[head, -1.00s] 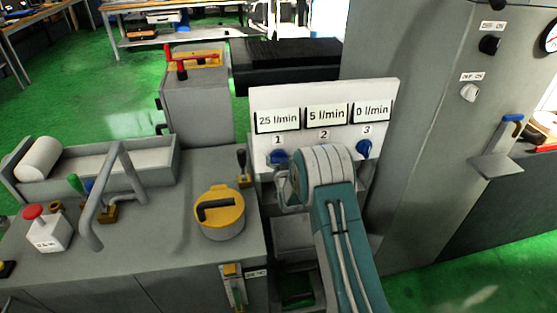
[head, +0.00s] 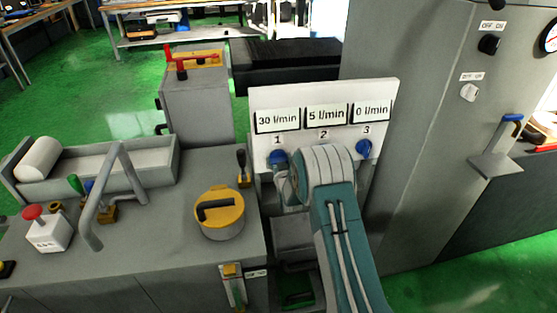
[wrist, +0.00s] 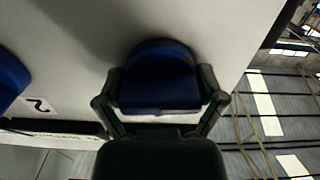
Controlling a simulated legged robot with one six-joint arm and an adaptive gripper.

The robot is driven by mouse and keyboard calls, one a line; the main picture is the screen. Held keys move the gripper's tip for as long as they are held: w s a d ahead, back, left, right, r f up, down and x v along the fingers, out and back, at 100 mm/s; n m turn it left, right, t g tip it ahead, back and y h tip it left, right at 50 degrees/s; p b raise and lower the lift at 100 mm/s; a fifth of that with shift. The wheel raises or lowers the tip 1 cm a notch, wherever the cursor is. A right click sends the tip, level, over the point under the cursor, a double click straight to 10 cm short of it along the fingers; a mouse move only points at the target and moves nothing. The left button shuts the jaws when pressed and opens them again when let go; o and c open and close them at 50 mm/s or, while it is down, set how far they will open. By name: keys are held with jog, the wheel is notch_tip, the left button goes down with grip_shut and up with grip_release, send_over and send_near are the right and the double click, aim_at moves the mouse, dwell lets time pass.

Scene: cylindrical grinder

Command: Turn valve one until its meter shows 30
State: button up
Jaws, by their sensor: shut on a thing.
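The white panel (head: 325,95) carries three meters above numbered blue valves. Meter one (head: 277,120) reads 30 l/min, meter two (head: 326,115) reads 5 l/min and meter three (head: 371,110) reads 0 l/min. Valve one (head: 278,157) is a blue knob under the number 1, partly hidden by my gripper. In the wrist view my gripper (wrist: 160,105) is shut on the blue knob of valve one (wrist: 158,75), a finger on each side. Valve two (wrist: 10,80) shows at the left of the wrist view; my arm hides it in the head view. Valve three (head: 364,149) is uncovered.
A yellow-lidded round pot (head: 219,212) and a small black lever (head: 241,165) stand on the grey machine top left of the panel. A tall grey cabinet (head: 420,150) stands close on the right.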

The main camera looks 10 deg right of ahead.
jog(key=o, duration=0.8)
jog(key=shift+f, duration=0.25)
jog(key=shift+a+r, duration=0.1)
jog(key=shift+s, duration=0.1)
jog(key=s, duration=1.1)
jog(key=shift+s, duration=0.4)
